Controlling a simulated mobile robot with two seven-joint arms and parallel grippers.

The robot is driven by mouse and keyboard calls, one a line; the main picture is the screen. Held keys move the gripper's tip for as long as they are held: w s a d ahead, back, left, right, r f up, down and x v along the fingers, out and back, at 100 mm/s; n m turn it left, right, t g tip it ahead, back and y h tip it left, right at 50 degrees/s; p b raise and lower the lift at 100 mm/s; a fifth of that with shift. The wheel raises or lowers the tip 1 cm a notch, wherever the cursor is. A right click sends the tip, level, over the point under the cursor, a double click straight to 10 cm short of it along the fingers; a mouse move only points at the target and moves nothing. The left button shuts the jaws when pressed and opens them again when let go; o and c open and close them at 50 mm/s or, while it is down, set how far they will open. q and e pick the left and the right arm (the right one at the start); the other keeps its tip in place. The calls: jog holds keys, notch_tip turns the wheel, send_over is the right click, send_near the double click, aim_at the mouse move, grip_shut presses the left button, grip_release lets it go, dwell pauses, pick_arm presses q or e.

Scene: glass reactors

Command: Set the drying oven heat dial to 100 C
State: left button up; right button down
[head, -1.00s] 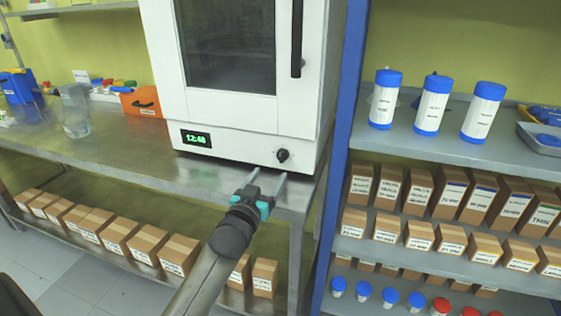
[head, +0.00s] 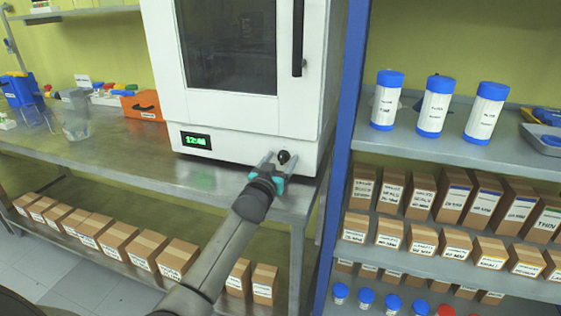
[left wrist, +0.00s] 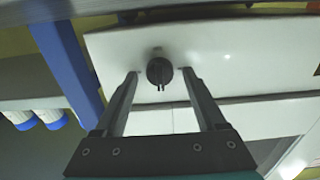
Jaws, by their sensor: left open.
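The white drying oven (head: 235,112) stands on a metal bench, with its glass door shut. A green display (head: 196,140) on its lower front is lit; its digits are blurred. The black heat dial (head: 284,157) is at the lower right of the front. My left gripper (head: 278,158) is open, its two fingers pointing at the dial. In the left wrist view the dial (left wrist: 159,71) lies just beyond and between the two fingertips (left wrist: 157,74), with no clear contact. The dial's scale marks are not readable. My right gripper is not in view.
A blue-framed shelf rack (head: 345,120) with white bottles and boxes stands close to the oven's right. The metal bench (head: 110,155) is clear left of the oven's front, with an orange box (head: 142,106) farther back. Boxes line the shelf below.

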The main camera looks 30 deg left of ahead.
pick_arm(q)
grip_shut()
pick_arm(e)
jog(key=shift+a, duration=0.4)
